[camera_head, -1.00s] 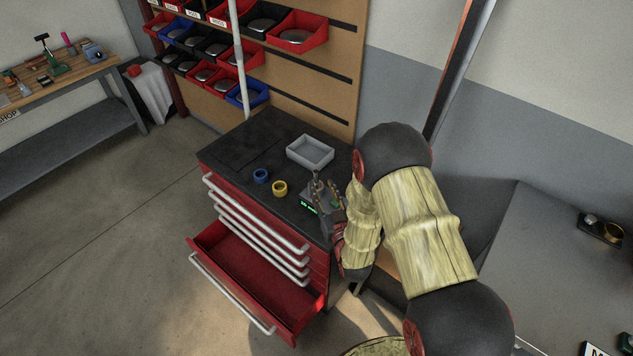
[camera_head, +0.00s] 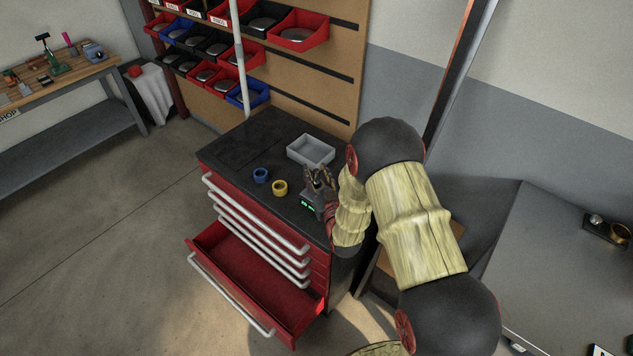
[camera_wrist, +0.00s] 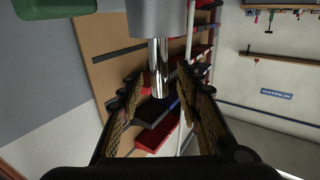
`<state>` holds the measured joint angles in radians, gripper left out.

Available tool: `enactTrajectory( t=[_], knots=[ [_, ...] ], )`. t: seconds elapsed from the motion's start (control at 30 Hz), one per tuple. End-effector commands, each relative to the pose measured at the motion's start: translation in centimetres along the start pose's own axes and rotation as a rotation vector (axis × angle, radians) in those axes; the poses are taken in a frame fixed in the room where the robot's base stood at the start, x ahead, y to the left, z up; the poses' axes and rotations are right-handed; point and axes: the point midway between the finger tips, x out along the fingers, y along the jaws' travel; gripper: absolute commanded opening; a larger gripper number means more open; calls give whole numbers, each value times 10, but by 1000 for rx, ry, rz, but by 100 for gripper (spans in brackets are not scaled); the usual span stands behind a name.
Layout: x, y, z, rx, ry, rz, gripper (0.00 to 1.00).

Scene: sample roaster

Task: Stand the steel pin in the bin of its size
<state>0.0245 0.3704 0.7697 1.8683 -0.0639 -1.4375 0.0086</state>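The steel pin (camera_wrist: 159,72) shows in the wrist view as a shiny cylinder between my fingers, joined to or set against a wider grey cylinder (camera_wrist: 157,15). My gripper (camera_wrist: 160,95) is open, with a gap on each side of the pin. In the head view my gripper (camera_head: 318,180) is over the right side of the cabinet top, beside a small dark device with a green display (camera_head: 308,206); the pin cannot be made out there. Red, black and blue bins (camera_head: 298,30) hang on the wall board, some with labels too small to read.
The red tool cabinet (camera_head: 250,205) has a black top and an open lower drawer (camera_head: 255,290). A grey tray (camera_head: 311,150), a blue ring (camera_head: 261,175) and a yellow ring (camera_head: 280,188) are on the top. A white post (camera_head: 238,60) stands before the bins. The top's left part is clear.

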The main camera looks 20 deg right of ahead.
Motion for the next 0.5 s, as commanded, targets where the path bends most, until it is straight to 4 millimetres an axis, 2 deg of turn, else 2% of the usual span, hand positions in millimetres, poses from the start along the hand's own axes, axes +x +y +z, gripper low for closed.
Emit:
enactTrajectory(
  t=[0.5],
  knots=[
    [0,0,0,0,0,0,7]
  ],
)
